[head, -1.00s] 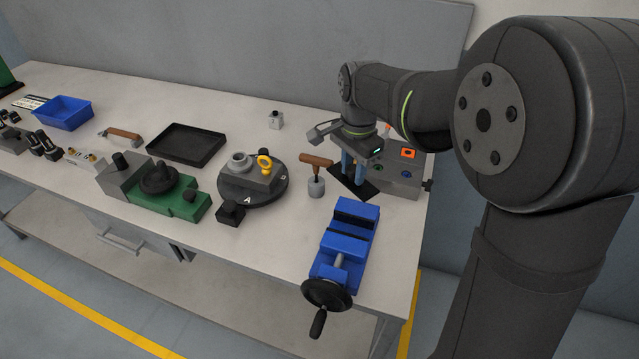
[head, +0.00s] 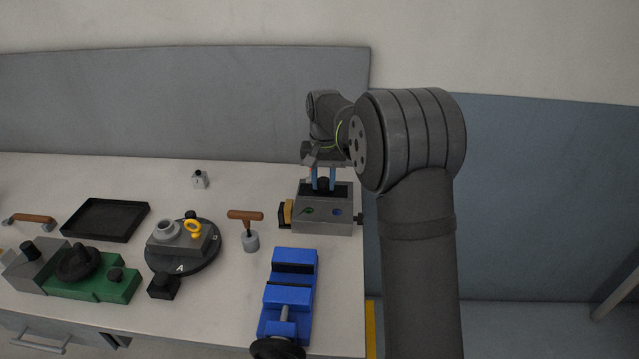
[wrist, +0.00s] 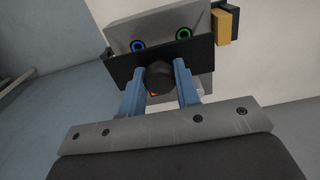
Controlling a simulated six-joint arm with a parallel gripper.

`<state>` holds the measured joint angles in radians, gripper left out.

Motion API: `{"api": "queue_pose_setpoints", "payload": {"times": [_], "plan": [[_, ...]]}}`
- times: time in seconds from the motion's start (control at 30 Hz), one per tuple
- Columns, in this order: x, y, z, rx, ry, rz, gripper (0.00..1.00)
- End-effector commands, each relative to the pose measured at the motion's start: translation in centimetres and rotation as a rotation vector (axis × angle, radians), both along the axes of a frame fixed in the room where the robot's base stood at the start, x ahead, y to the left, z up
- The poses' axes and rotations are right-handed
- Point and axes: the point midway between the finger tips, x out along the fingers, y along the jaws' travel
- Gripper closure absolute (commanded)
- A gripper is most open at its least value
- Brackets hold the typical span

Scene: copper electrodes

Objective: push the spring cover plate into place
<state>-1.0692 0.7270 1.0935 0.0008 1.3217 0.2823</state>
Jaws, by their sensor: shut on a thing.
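The spring cover plate, a flat black plate (head: 343,189) with a round black knob, is at the back upper edge of a grey box (head: 323,213). My gripper (head: 322,183) comes down from above with its two blue fingers on either side of the knob. In the wrist view the black plate (wrist: 118,66) lies across the grey box (wrist: 150,32), which has a blue ring and a green ring. There my gripper (wrist: 159,72) is shut on the plate's knob (wrist: 159,76). I cannot tell whether the plate touches the box or is fully seated.
A tan block (head: 287,212) is on the box's left side. A blue vise (head: 289,290) stands in front. A wooden-handled tool (head: 246,216) in a grey holder and a round turntable (head: 197,262) are to the left. The bench's right edge is close to the box.

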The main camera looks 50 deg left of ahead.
Motion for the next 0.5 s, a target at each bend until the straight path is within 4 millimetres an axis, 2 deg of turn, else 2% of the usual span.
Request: {"api": "queue_pose_setpoints", "payload": {"times": [0.27,0.5], "plan": [[0.0,0.0,-0.3,0.001,-0.001,-0.001,1.00],[-0.1,0.0,-2.2,-0.001,0.001,-0.001,1.00]]}}
